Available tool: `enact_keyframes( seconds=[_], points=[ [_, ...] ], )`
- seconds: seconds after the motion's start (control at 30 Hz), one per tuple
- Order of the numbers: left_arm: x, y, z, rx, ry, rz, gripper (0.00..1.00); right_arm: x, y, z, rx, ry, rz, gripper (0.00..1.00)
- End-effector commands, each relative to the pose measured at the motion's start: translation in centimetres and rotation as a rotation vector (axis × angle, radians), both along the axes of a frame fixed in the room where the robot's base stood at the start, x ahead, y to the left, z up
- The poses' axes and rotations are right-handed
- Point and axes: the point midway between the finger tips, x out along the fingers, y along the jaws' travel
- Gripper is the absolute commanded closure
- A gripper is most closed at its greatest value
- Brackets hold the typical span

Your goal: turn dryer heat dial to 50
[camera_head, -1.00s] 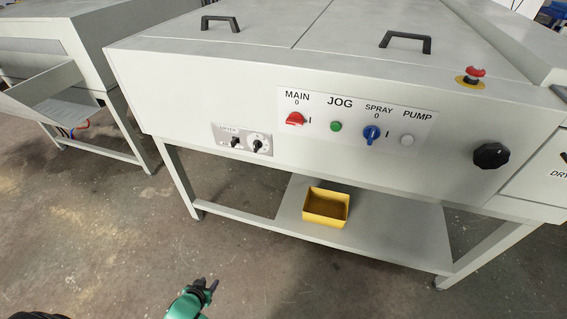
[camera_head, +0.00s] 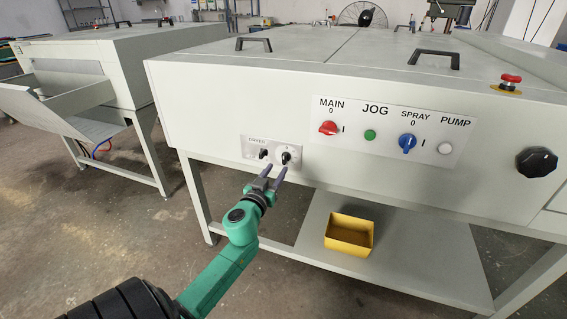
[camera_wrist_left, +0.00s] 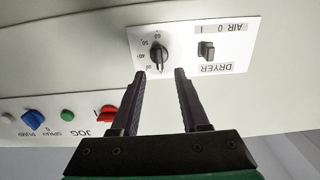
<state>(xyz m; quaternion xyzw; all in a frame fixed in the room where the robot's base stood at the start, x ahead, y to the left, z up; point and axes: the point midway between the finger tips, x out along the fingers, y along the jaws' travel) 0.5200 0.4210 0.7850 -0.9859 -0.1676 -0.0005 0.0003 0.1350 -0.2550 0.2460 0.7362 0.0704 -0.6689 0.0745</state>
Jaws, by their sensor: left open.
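The dryer panel (camera_head: 250,148) is a small pale plate on the machine's front. It carries the black heat dial (camera_head: 287,157) on the right and the black air switch (camera_head: 264,153) on the left. In the left wrist view the panel appears upside down, with the dial (camera_wrist_left: 159,54) ringed by numbers and the switch (camera_wrist_left: 206,50) to its right. My left gripper (camera_head: 274,172) is open and empty, just in front of and below the dial. In the left wrist view its fingertips (camera_wrist_left: 160,72) lie near the dial, apparently not touching it. My right gripper is not in view.
A red main switch (camera_head: 328,128), green jog button (camera_head: 370,135), blue spray switch (camera_head: 407,143) and pump button (camera_head: 445,148) sit right of the dryer panel. A yellow bin (camera_head: 349,233) stands on the lower shelf. The floor before the machine is clear.

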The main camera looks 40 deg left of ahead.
Motion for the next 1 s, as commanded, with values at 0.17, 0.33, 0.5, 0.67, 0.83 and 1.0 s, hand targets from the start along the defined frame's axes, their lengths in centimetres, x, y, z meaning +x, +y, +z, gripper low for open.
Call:
enact_keyframes(
  seconds=[0.17, 0.33, 0.5, 0.67, 0.83, 1.0],
  points=[
    [3.7, 1.2, -0.1, 0.001, -0.002, -0.001, 0.55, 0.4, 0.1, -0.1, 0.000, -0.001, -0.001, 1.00],
    [5.0, 1.7, -0.1, -0.001, 0.001, -0.001, 0.55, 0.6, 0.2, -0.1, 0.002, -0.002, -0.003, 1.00],
    [5.1, 1.7, -0.1, -0.002, 0.002, -0.001, 0.55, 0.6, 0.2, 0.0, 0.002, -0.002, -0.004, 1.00],
    [5.0, 1.7, -0.1, -0.002, 0.002, -0.001, 1.00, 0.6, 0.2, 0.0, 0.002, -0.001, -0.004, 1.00],
    [5.0, 1.7, -0.1, -0.002, 0.002, -0.001, 1.00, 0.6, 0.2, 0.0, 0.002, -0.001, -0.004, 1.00],
    [5.0, 1.7, -0.1, 0.011, 0.006, -0.001, 1.00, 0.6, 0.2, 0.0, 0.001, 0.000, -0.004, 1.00]
  ],
)
